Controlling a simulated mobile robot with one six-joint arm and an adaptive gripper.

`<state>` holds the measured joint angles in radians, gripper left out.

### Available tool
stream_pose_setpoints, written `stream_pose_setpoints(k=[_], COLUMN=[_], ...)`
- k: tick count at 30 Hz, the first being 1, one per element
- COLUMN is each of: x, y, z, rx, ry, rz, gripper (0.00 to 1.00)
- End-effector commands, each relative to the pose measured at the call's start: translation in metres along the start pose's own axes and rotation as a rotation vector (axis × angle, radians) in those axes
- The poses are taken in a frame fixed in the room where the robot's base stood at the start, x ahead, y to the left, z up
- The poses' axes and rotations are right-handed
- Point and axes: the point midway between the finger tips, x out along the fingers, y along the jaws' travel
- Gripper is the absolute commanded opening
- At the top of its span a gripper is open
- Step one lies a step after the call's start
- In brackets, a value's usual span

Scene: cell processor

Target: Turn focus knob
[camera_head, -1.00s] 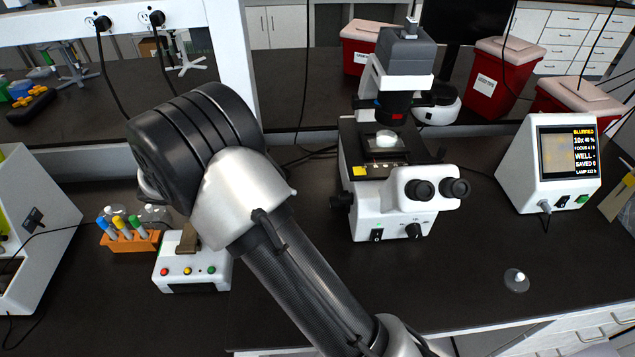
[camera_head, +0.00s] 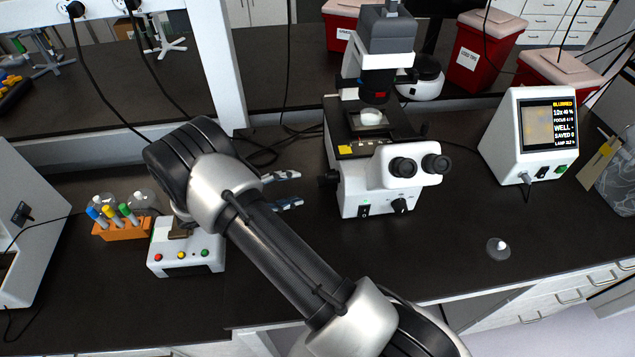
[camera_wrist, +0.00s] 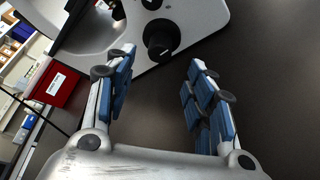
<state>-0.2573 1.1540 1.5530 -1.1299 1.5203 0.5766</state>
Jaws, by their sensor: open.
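The white microscope (camera_head: 378,190) stands right of centre in the head view. A black knob (camera_head: 328,180) juts from its left side, the likely focus knob. In the wrist view, a round black knob (camera_wrist: 160,42) with a white mark sits on the white body, just beyond the fingertips. I cannot tell for sure that it is the same knob. My gripper (camera_head: 300,189) is open and empty, its fingers pointing right at the microscope's left side. In the wrist view, its blue-padded fingers (camera_wrist: 161,62) are spread, with the knob ahead of the gap and not between the pads.
The monitor (camera_head: 548,128) at right reads "BLURRED". A white device with coloured buttons (camera_head: 187,257) and an orange tube rack (camera_head: 122,231) stand at left. Red bins (camera_head: 484,55) are behind. A small clear dish (camera_head: 498,249) lies at front right. The bench before the microscope is clear.

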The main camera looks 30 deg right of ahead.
Motion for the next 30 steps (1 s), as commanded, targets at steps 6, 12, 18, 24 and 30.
stream_pose_setpoints(k=[6,12,18,24,30], x=[0.048,0.076,0.086,0.086,0.086], y=[-0.001,0.0,0.0,0.0,0.0], z=[0.0,0.0,0.0,0.0,0.0], rx=[0.0,0.0,0.0,0.0,0.0], ry=[-0.003,-0.001,0.0,0.0,0.0], rz=[-0.003,-0.001,0.0,0.0,0.0], gripper=[0.49,0.49,0.49,0.49,0.39])
